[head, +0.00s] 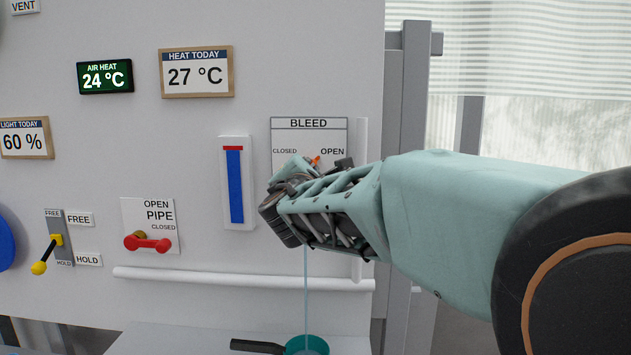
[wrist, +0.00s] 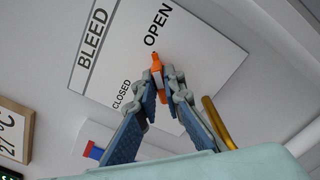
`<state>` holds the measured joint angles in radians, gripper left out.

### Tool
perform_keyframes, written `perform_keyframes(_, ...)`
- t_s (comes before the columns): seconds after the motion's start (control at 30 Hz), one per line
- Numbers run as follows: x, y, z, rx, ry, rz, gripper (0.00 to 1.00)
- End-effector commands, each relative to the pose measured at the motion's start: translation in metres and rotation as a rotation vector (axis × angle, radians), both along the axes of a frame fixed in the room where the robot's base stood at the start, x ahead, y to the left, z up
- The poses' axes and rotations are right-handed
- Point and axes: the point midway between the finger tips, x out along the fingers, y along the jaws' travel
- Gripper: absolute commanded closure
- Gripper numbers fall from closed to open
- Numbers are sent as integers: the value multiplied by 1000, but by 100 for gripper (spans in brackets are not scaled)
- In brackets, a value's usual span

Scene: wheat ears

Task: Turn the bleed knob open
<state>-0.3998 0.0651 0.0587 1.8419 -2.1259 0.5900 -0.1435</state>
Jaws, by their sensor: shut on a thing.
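The orange bleed knob (wrist: 157,67) sits on the white BLEED plate (wrist: 190,55). In the wrist view its tip points towards the word OPEN. My gripper (wrist: 160,79) is shut on the knob, with one finger on each side of it. In the head view only a small bit of the orange knob (head: 315,160) shows between the fingers, and my gripper (head: 319,169) covers the lower part of the plate (head: 308,135). A thin pale blue stream (head: 306,285) falls from behind my gripper into a teal pan (head: 322,345) below.
A brass pipe (wrist: 216,122) curves beside my right finger in the wrist view. A blue gauge with a red top (head: 235,185) is left of the plate. Further left are a red pipe handle (head: 148,243) and a yellow-tipped lever (head: 44,255). A white rail (head: 240,280) runs below.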

Motion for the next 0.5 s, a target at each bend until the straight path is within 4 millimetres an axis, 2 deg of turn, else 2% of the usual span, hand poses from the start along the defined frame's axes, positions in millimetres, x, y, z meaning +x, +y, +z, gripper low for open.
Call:
perform_keyframes(0.33,0,0,0,12,2,1,100)
perform_keyframes(0.37,0,0,0,12,2,1,90)
perform_keyframes(0.5,0,0,0,11,1,0,75)
